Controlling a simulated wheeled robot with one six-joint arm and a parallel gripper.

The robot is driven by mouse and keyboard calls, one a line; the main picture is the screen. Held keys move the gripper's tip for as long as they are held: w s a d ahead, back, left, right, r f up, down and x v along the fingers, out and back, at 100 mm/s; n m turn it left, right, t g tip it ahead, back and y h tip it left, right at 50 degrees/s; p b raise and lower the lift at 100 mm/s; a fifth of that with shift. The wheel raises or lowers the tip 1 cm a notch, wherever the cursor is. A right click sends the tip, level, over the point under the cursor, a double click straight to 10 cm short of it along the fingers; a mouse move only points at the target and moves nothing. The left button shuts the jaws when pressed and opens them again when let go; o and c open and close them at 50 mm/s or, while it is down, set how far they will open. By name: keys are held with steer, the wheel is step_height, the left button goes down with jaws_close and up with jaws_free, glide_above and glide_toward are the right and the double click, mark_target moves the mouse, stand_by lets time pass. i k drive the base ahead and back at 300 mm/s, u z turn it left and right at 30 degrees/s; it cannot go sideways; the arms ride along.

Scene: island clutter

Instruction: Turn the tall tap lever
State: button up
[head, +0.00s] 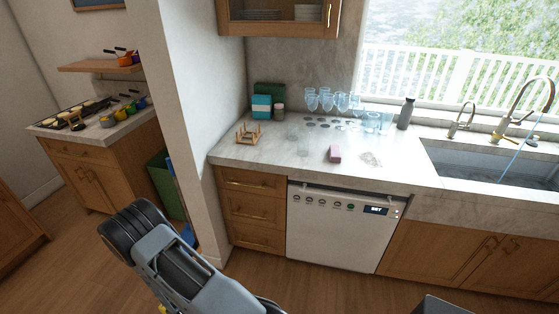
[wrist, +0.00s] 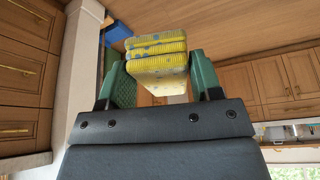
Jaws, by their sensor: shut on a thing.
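The tall tap (head: 520,92) is a brass gooseneck at the far right of the head view, behind the sink. Its lever is too small to make out clearly. A thin blue streak (head: 517,150), perhaps water, slants below the spout into the sink. My gripper (wrist: 158,68) has green fingers shut on a yellow patterned sponge-like stack (wrist: 157,60). In the head view my arm is low at the left, far from the tap, and the fingers are not clearly visible.
A shorter tap (head: 462,118) stands left of the tall one. The sink (head: 470,160) is set in a marble counter (head: 235,155) with blue glasses (head: 340,102), a dark bottle (head: 406,113) and a pink block (head: 334,153). A dishwasher (head: 335,235) is below. Open floor lies in front.

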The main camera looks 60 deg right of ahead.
mark_target(519, 123)
steer(key=z, duration=1.85)
